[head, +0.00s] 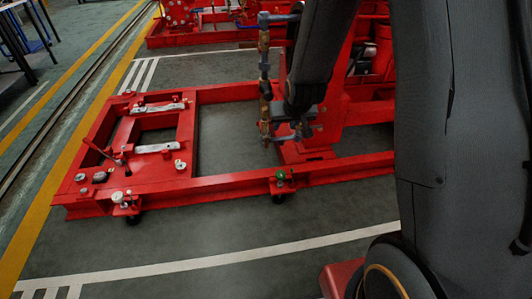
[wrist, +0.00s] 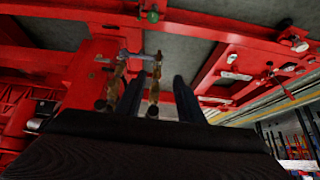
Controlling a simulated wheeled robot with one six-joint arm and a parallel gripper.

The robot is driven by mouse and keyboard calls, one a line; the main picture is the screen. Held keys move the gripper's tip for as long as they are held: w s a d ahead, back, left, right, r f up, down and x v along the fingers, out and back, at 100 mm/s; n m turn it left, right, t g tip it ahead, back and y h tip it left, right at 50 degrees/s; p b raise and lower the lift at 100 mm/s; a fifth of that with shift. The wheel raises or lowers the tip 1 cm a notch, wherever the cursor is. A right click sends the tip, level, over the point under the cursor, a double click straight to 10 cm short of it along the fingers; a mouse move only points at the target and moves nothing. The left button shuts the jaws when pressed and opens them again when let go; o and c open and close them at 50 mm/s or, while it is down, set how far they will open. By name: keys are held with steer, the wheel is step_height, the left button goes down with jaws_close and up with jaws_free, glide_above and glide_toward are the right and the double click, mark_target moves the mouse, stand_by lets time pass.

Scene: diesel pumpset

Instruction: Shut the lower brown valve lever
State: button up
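A vertical pipe (head: 265,62) with brass-brown valve bodies stands beside the red frame in the head view. The lower brass-brown valve (head: 265,128) is near its bottom end, with small blue-grey parts beside it. In the wrist view, brass-brown fittings (wrist: 153,92) show between and beside my fingers, with a blue-grey bar at their far end. I cannot tell the lower brown lever clearly from the valve body. My gripper (wrist: 160,85) has its two dark fingers apart, with a fitting visible between them; contact cannot be told. In the head view my arm partly hides the area right of the pipe.
The red skid frame (head: 230,187) spreads over the floor, with a red upright behind the pipe. A green-topped knob (head: 280,176) sits on its front rail. Another red unit (head: 180,18) stands behind.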

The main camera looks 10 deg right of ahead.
steer(key=w+f+t+b, duration=0.5)
steer(key=w+f+b, duration=0.6)
steer(key=w+f, duration=0.7)
steer(key=t+b, duration=0.6)
steer(key=b, duration=0.4)
glide_toward(267, 144)
steer(key=w, duration=0.4)
steer(key=w+b, duration=0.3)
steer(key=w, duration=0.3)
steer(key=shift+w+f, duration=0.15)
steer(key=shift+w, duration=0.05)
jaws_close()
